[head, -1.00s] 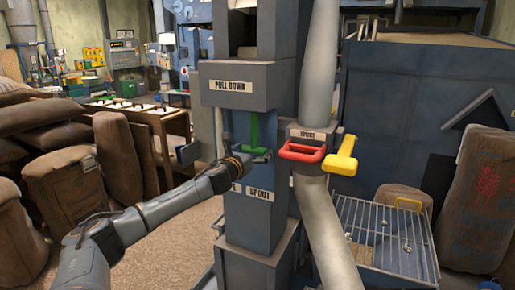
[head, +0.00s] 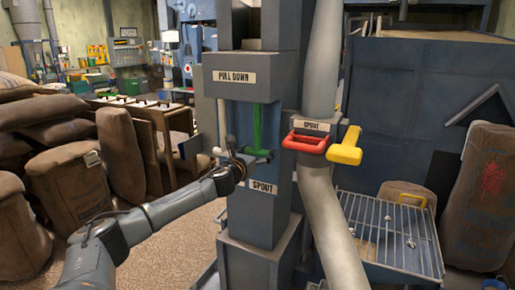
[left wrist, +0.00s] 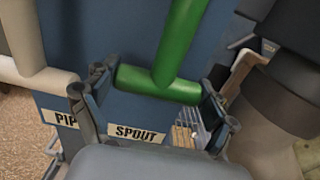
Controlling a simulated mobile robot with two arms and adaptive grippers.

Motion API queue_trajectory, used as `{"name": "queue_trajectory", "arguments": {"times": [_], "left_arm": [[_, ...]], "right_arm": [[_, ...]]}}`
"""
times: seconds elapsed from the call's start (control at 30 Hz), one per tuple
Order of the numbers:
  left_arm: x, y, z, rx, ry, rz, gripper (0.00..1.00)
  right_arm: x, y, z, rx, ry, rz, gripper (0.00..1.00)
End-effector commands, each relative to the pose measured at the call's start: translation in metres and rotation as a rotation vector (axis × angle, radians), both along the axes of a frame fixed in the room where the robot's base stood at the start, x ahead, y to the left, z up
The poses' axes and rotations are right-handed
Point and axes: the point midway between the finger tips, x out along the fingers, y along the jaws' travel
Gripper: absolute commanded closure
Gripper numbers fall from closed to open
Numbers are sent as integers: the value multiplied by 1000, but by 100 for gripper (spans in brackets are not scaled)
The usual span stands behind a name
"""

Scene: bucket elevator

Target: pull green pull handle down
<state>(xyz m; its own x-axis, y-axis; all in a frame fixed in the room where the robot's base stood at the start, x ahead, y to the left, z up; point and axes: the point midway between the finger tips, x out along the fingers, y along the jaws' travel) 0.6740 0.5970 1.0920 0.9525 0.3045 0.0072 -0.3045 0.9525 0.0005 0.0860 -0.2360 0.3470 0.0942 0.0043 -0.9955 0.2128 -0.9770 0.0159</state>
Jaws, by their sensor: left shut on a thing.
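The green pull handle (head: 257,128) is T-shaped. It hangs below the "PULL DOWN" sign (head: 235,77) on the blue-grey elevator column. In the left wrist view its upright rod and crossbar (left wrist: 158,82) show large. My left gripper (head: 248,160) reaches in from the left at the crossbar. In the left wrist view my left gripper (left wrist: 157,103) has one finger at each end of the crossbar and is shut on it. My right gripper is not in view.
A white handle (head: 222,125) hangs just left of the green one. A red handle (head: 305,143) and a yellow handle (head: 345,150) stick out by the grey pipe (head: 322,60) on the right. A wire grate (head: 390,235) is lower right; sacks (head: 70,185) stand left.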

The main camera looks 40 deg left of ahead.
Motion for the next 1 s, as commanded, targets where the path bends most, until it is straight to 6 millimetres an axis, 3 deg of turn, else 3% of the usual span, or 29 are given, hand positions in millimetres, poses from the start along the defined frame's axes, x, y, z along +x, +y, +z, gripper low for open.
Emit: {"name": "queue_trajectory", "arguments": {"times": [0.03,0.2,0.63,0.67,0.7,0.73,1.0], "left_arm": [[0,-1,-31,-3,12,-2,72],[0,-1,-62,-2,10,-2,72],[0,-2,-72,-3,13,-3,72],[0,-2,-72,-3,13,-3,13],[0,-2,-72,-3,13,-3,5],[0,-2,-72,-3,13,-3,0],[0,-1,-68,-1,7,-2,0]], "right_arm": [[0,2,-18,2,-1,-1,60],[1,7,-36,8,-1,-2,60],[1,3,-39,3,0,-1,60],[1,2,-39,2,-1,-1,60],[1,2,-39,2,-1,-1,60],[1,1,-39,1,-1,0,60],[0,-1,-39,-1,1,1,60]]}}
